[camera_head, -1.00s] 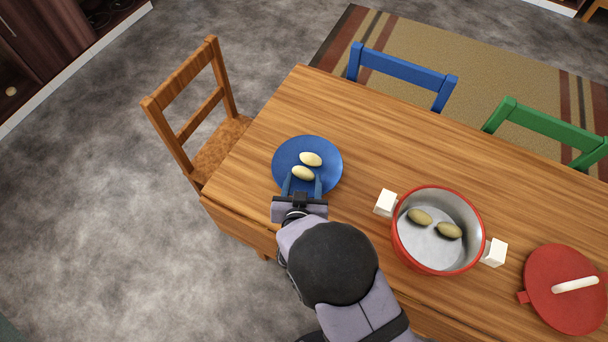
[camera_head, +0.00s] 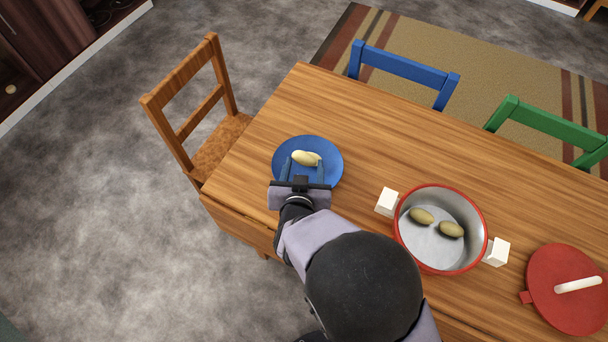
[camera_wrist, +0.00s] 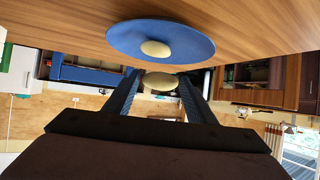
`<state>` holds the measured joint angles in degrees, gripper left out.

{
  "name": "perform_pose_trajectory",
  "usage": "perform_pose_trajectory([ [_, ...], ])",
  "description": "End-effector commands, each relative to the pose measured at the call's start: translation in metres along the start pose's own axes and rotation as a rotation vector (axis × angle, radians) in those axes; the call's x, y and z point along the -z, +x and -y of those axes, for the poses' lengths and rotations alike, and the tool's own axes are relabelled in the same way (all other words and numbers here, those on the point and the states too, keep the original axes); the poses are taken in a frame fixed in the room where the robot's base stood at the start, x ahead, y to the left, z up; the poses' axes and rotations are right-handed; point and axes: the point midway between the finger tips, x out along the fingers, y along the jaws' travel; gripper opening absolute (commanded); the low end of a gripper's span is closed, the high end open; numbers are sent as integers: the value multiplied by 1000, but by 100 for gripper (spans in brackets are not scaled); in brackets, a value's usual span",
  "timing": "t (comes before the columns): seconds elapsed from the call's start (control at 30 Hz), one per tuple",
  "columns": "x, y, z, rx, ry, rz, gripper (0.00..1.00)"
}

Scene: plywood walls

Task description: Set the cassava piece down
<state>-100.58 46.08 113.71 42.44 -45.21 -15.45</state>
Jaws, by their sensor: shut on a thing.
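My gripper (camera_head: 304,165) is over the blue plate (camera_head: 320,180), its fingers shut on a pale cassava piece (camera_wrist: 160,82) held across the fingertips. The wrist view shows a second pale cassava piece (camera_wrist: 155,48) lying on the plate (camera_wrist: 195,42), with a gap in the picture between it and the held one. In the head view the two pale pieces (camera_head: 306,158) overlap, so one partly hides the other. The held piece appears clear of the plate in the wrist view; its exact height I cannot tell.
A red-rimmed pot (camera_head: 433,258) with two brownish pieces (camera_head: 437,222) inside stands right of the plate, with white handles at its sides. A red lid (camera_head: 560,310) lies farther right. The wooden table (camera_head: 350,125) is clear behind the plate.

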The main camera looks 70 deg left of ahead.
Motion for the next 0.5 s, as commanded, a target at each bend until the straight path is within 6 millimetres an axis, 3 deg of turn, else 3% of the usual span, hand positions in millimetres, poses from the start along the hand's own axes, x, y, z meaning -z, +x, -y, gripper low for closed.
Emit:
perform_pose_trajectory([
  [0.2,21,-11,0,1,1,-2,29],
  [0.5,27,-15,0,1,1,-1,29],
])
